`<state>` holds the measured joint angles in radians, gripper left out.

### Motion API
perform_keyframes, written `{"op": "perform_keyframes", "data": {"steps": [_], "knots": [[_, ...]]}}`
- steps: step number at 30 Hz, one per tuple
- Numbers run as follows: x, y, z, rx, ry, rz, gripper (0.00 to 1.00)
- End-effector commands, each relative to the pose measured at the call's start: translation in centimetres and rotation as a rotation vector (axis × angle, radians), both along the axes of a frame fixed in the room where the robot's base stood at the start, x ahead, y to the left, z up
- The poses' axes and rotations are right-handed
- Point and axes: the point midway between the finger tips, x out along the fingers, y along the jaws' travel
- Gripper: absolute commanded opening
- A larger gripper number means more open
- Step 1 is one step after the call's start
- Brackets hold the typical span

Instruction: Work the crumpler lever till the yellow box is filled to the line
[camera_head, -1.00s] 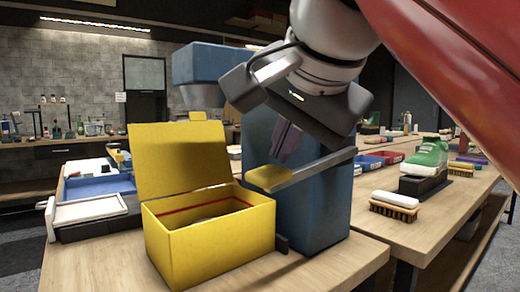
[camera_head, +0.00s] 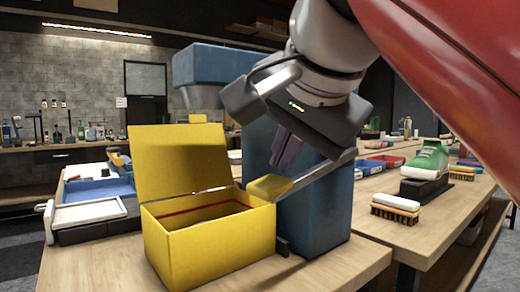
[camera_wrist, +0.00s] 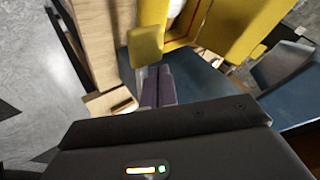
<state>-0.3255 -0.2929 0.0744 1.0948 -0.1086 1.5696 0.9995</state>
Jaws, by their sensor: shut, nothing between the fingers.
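The yellow box (camera_head: 210,248) stands open on the bench's near end, its lid raised at the back. A red line (camera_head: 205,208) runs along its inner wall; the fill level is hard to see. The blue crumpler (camera_head: 312,215) stands to its right, its head above the box. Its grey lever (camera_head: 322,176) slopes down to a yellow pad (camera_head: 269,188), which also shows in the wrist view (camera_wrist: 146,45). My gripper (camera_head: 285,160) is shut and empty, fingertips just above the pad; I cannot tell if they touch. Something white (camera_wrist: 176,9) shows inside the box in the wrist view.
A blue tray (camera_head: 98,190) and a white-topped tray (camera_head: 88,214) lie left of the box. A green sneaker (camera_head: 428,160) on a stand and a brush (camera_head: 396,207) sit on the right bench. The bench front is clear.

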Motion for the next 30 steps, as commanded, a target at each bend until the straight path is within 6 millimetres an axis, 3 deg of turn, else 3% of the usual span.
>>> {"op": "perform_keyframes", "data": {"steps": [30], "knots": [[-0.1,0.1,-1.3,0.000,0.001,0.002,0.00]]}}
